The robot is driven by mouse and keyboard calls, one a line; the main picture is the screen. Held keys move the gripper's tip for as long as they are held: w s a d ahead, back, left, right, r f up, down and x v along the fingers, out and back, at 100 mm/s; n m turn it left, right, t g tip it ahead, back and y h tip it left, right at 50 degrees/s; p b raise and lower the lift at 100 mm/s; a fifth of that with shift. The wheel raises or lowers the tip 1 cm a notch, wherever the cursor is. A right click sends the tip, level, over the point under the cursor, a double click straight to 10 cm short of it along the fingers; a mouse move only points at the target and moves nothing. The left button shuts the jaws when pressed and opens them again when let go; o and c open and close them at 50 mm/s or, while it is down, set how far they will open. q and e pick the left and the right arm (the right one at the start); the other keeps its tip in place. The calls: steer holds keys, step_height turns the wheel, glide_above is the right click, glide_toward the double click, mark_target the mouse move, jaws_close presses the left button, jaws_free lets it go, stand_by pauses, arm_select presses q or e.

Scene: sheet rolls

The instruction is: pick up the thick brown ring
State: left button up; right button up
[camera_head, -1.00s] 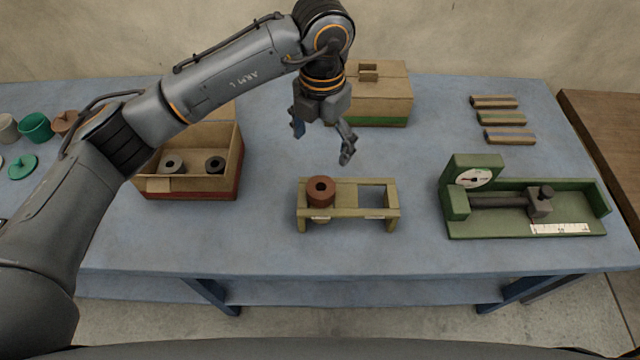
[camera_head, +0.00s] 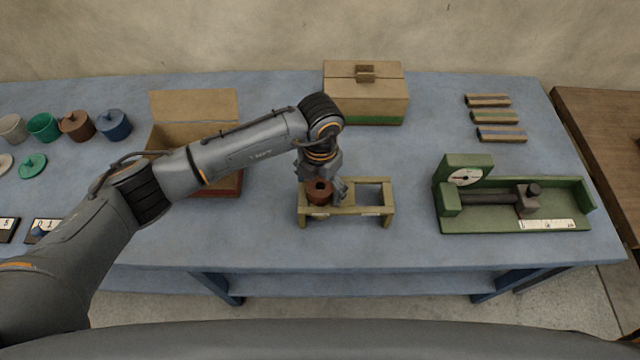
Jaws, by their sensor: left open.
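The thick brown ring (camera_head: 319,193) sits at the left place of a small wooden stand (camera_head: 352,208) on the blue table. It is a short reddish-brown cylinder with a dark hole in its top. My left gripper (camera_head: 323,186) is open and down at the ring, with one finger to its right and the other at its left rear, partly hidden. I cannot tell whether the fingers touch it. The stand's right place is an empty square opening. My right gripper is not in view.
An open cardboard box (camera_head: 194,106) stands left, partly behind my arm. A closed box (camera_head: 366,100) is at the back. A green gauge fixture (camera_head: 520,210) stands right, with several small rolls (camera_head: 498,117) behind it. Coloured cups (camera_head: 78,126) stand far left.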

arm_select(q)
steer(key=shift+f, duration=0.1)
steer(key=shift+c, duration=0.4)
steer(key=c, duration=1.3)
